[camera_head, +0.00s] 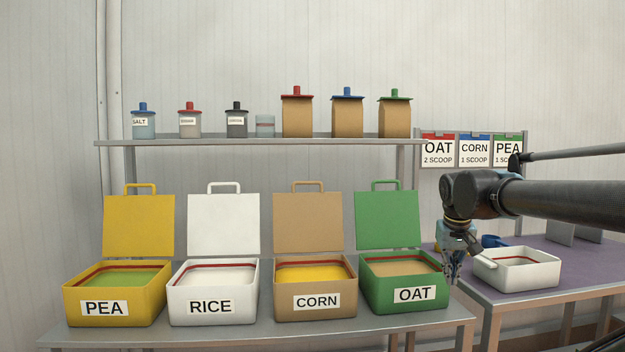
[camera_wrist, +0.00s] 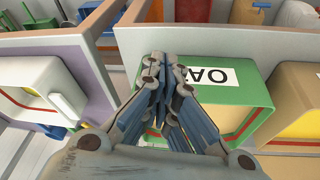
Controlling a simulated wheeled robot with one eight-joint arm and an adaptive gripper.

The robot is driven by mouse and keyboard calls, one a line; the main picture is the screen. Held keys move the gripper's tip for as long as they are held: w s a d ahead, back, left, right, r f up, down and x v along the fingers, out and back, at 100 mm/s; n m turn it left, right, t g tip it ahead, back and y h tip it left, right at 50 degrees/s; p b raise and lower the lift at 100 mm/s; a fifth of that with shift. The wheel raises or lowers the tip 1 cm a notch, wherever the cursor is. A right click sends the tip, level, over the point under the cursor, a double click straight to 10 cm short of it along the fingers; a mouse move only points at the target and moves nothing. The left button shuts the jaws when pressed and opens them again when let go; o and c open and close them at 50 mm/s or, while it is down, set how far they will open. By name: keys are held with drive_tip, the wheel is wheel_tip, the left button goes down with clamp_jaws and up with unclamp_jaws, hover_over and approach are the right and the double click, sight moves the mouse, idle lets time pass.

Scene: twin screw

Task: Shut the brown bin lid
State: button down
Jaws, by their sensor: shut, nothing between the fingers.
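The brown bin (camera_head: 284,306) labelled CORN stands on the left table with yellow contents. Its brown lid (camera_head: 308,222) stands upright at the back, fully open, with a handle on its top edge. My gripper (camera_head: 453,272) is shut and empty, just right of the green OAT bin (camera_head: 376,298), with that bin between it and the brown one. In the wrist view, the closed fingers (camera_wrist: 166,70) are in front of the green bin (camera_wrist: 235,118). The brown bin (camera_wrist: 297,98) is partly in view at the right edge there.
The yellow PEA bin (camera_head: 75,304) and white RICE bin (camera_head: 184,308) also have raised lids. A shelf (camera_head: 250,141) with jars and canisters runs above the lids. A white tub (camera_head: 530,274) sits on the purple-topped table at right.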

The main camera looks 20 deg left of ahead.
drive_tip(key=w+a+r+n+t+y, duration=0.1)
drive_tip(key=w+a+r, duration=0.6)
drive_tip(key=a+r, duration=0.2)
drive_tip(key=w+a+r+n+t, duration=0.1)
drive_tip(key=w+a+r, duration=0.5)
drive_tip(key=a+r, duration=0.3)
drive_tip(key=w+a+r+y, duration=0.1)
drive_tip(key=a+r, duration=0.3)
drive_tip(key=a, duration=0.4)
drive_tip(key=w+a+r+n+t, duration=0.1)
drive_tip(key=a+r, duration=0.3)
drive_tip(key=a, duration=0.4)
drive_tip(key=w+a+r+y, duration=0.1)
drive_tip(key=a+r, duration=0.4)
drive_tip(key=a, duration=0.3)
drive_tip(key=x, duration=1)
drive_tip(key=shift+d, duration=0.1)
